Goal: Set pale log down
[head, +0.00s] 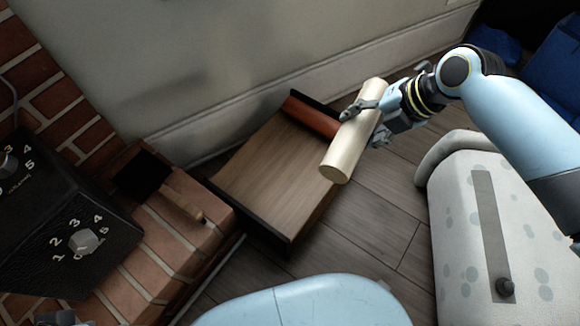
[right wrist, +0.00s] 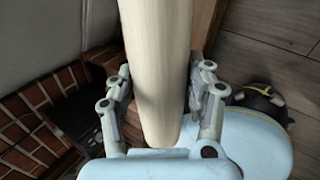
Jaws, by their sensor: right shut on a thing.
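The pale log (head: 346,150) is a smooth cream cylinder, held tilted in the head view. My right gripper (head: 368,118) is shut on it, with one finger on each side. In the right wrist view the log (right wrist: 158,60) runs lengthwise between the fingers of the gripper (right wrist: 163,80). The log appears in front of the right edge of a wooden log holder (head: 265,185) with dark ends. I cannot tell its height above it. A reddish-brown log (head: 312,116) lies at the holder's back end. A small grey piece at the bottom left edge may be my left gripper (head: 56,318).
A brick hearth (head: 165,245) with a black dial box (head: 75,215) and a wooden-handled brush (head: 183,205) is at left. A spotted pale bin (head: 460,230) stands at right. Plank floor (head: 375,215) between holder and bin is clear. A wall runs behind.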

